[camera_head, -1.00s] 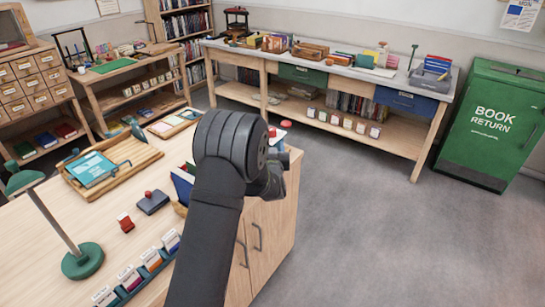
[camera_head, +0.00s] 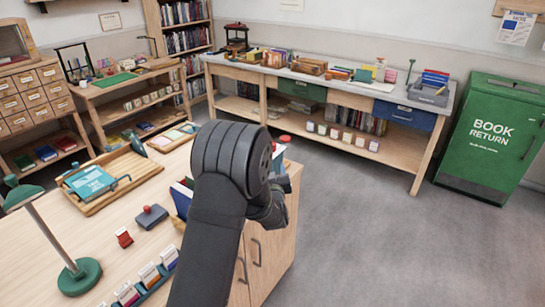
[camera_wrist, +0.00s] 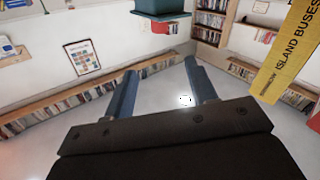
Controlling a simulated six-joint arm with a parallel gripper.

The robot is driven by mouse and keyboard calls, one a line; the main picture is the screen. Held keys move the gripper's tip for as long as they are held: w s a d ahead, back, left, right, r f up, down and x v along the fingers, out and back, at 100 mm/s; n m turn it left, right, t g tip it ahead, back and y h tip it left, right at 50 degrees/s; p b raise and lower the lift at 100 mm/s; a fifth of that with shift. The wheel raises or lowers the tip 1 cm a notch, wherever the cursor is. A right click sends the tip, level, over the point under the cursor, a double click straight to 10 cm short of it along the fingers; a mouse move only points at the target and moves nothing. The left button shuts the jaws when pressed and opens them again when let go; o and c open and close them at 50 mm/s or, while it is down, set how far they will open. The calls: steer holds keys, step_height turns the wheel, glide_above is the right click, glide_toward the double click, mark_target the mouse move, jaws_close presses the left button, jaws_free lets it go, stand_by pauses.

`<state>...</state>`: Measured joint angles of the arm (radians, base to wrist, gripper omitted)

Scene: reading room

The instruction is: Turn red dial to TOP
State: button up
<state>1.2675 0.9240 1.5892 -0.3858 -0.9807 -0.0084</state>
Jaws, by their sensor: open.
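No red dial can be made out for certain. A small round red part (camera_head: 285,138) shows at the far right end of the near counter, partly behind my arm; whether it is a dial, and any marks around it, are too small to tell. In the wrist view my gripper (camera_wrist: 160,72) is open, its two blue-grey fingers apart with only floor and a far shelf behind them. In the head view my dark arm covers most of the gripper, near the counter's right end.
The near counter (camera_head: 100,215) holds a green lamp (camera_head: 80,277), a wooden tray (camera_head: 130,182), a stamp (camera_head: 151,217), a red block (camera_head: 124,237) and card holders. A long bench (camera_head: 310,75) and the book return bin (camera_head: 492,135) stand behind. Open floor lies right.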

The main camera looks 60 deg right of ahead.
steer(key=w+d+n, duration=0.3)
steer(key=d+n, duration=0.1)
steer(key=n, duration=0.7)
steer(key=w+d+n+t+y, duration=0.1)
steer(key=w+d+n, duration=0.2)
steer(key=n, duration=0.9)
steer(key=w+d+n+t+y, duration=0.1)
steer(key=w+d+n, duration=0.2)
steer(key=n, duration=0.9)
steer(key=shift+d+f, duration=0.15)
steer(key=shift+d, duration=0.65)
steer(key=shift+d+f, duration=0.15)
steer(key=shift+d, duration=0.6)
steer(key=shift+c, duration=0.2)
steer(key=c, duration=0.9)
